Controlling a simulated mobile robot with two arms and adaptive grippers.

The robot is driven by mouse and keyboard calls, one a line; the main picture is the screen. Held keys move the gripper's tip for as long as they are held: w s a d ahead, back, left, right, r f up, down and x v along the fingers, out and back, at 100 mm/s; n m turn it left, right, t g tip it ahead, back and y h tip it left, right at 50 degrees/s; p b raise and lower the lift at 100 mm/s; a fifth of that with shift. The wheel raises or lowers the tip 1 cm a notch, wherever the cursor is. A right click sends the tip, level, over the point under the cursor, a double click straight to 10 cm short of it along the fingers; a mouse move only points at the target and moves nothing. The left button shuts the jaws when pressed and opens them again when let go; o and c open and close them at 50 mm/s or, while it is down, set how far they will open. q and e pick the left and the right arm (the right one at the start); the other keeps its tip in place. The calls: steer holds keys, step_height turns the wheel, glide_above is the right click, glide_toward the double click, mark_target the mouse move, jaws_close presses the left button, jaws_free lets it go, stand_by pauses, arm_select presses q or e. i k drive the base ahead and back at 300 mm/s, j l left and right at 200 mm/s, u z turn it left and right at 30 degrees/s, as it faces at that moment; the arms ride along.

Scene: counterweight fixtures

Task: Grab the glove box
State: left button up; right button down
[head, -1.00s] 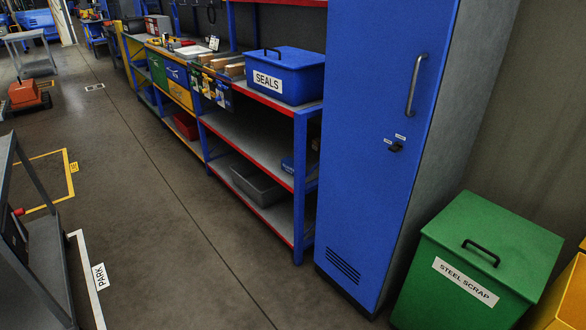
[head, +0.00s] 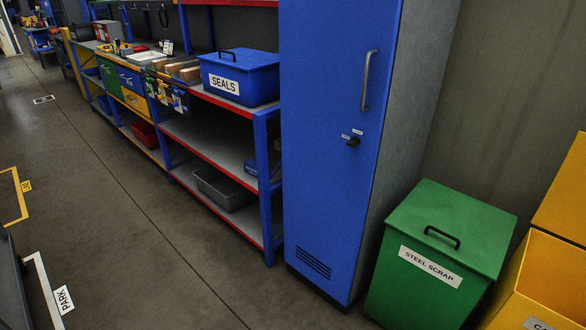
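I cannot make out a box marked as a glove box in the head view. A blue lidded box (head: 241,80) with a black handle stands on the top of the red-edged shelf unit (head: 226,157); its label reads SEALS. Several small brown boxes (head: 185,73) sit to its left on the bench, too small to identify. Neither of my grippers is in view.
A tall blue cabinet (head: 330,180) with a closed door stands right of the shelves. A green STEEL SCRAP bin (head: 440,245) and a yellow bin (head: 545,285) stand farther right. A grey tray (head: 222,190) lies on a lower shelf. The floor (head: 110,210) before the shelves is clear.

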mark_target(250, 167)
steer(key=i+j+z, duration=0.15)
steer(key=j+z, duration=0.2)
steer(key=i+j+z, duration=0.15)
steer(key=j+z, duration=0.2)
steer(key=i+j+z, duration=0.1)
steer(key=j+z, duration=0.7)
steer(key=j, duration=0.75)
steer(key=j+z, duration=0.15)
steer(key=j, duration=0.7)
steer(key=k+j+z, duration=0.1)
steer(key=j, duration=0.7)
